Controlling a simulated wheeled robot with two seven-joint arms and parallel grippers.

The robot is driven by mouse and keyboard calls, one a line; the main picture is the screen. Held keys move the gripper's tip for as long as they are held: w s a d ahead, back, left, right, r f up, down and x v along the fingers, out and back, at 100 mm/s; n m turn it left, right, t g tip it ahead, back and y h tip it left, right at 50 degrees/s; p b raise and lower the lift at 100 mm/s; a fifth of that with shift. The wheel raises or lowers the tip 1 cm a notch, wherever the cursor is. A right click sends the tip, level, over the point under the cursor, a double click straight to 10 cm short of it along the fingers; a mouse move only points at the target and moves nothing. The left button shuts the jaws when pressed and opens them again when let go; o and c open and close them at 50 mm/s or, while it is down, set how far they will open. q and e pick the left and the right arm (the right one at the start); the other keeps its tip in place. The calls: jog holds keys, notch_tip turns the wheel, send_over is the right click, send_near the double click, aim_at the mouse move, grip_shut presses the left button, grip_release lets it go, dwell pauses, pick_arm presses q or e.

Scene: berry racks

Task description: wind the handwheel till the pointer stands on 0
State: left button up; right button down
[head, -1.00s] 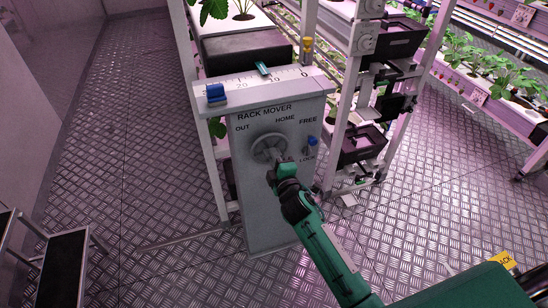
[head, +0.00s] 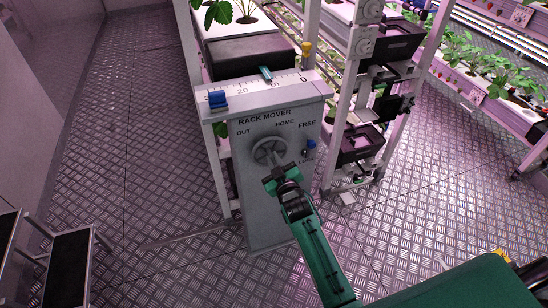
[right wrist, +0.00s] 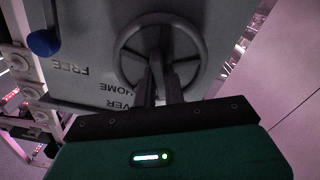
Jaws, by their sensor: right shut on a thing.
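The grey handwheel (head: 262,149) sits on the front of the rack mover box (head: 262,215); it also shows in the right wrist view (right wrist: 122,62). My right gripper (head: 275,162) is shut on it. In the right wrist view its two fingers (right wrist: 162,72) reach inside the rim to the wheel's middle; exactly which part they grip is partly hidden. The teal pointer (head: 265,72) stands on the white scale (head: 225,92) close to the 10 mark, left of the 0. My left gripper is not in view.
A blue-knobbed lever (head: 311,143) is between FREE and LOCK, right of the wheel. Rack posts stand on the right; a dark step (head: 58,268) is at lower left.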

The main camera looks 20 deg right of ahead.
jog(key=m+p, duration=0.2)
jog(key=m, duration=0.2)
jog(key=shift+m, duration=0.4)
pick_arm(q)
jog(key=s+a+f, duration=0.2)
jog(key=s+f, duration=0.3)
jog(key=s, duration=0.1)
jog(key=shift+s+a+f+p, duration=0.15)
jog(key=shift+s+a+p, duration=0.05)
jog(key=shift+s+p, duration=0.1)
pick_arm(e)
jog(key=shift+f+m, duration=0.1)
jog(key=shift+m, duration=0.6)
jog(key=c, duration=1.5)
grip_release()
jog(key=shift+s, duration=0.15)
